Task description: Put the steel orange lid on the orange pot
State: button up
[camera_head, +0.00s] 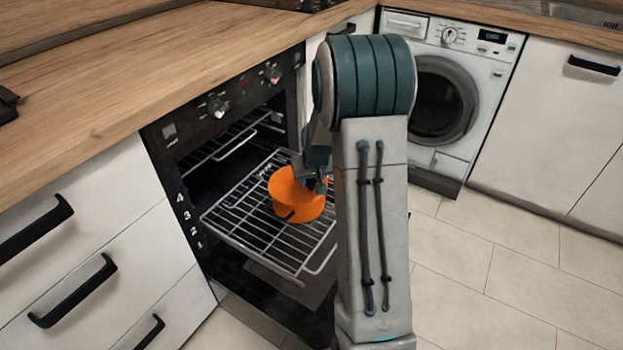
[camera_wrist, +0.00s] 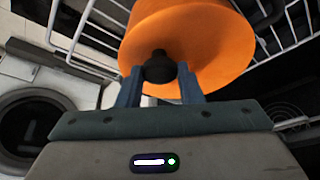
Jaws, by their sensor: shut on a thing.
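The orange pot (camera_head: 300,213) stands on the pulled-out wire rack of the open oven, with a dark handle low on its near side. The orange lid (camera_head: 286,184) is over the pot, seen as a broad orange disc. My gripper (camera_head: 318,184) is at its right side, partly hidden by my arm. In the wrist view, my gripper (camera_wrist: 160,72) is shut on the dark knob of the lid (camera_wrist: 205,50). The lid's face fills the upper middle there. I cannot tell whether the lid rests fully on the pot's rim or sits slightly above it.
The wire rack (camera_head: 237,222) juts out from the oven (camera_head: 168,135), beneath the wooden worktop (camera_head: 130,80). White drawers (camera_head: 85,240) with black handles stand left of it. A washing machine (camera_head: 455,95) stands at the back. The tiled floor (camera_head: 480,270) on the right is clear.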

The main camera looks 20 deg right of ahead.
jog(key=o, duration=1.2)
jog(key=p+v, duration=0.4)
jog(key=v, duration=0.9)
jog(key=shift+s+r, duration=0.15)
jog(key=shift+r, duration=0.2)
jog(key=s+a+r+p, duration=0.4)
jog(key=s+r+p, duration=0.3)
jog(key=r, duration=0.3)
jog(key=s+a+r+n+g+p, duration=0.1)
jog(key=s+a+r+p, duration=0.4)
jog(key=s+r+p, duration=0.3)
jog(key=s+a+r+n+p, duration=0.1)
jog(key=s+a+r+p, duration=0.3)
jog(key=s+r+p, duration=0.3)
notch_tip(320, 180, up, 5)
jog(key=shift+s+a+r+g+y+p, duration=0.1)
jog(key=shift+s+a+g+y+p, duration=0.2)
jog(key=shift+p, duration=0.55)
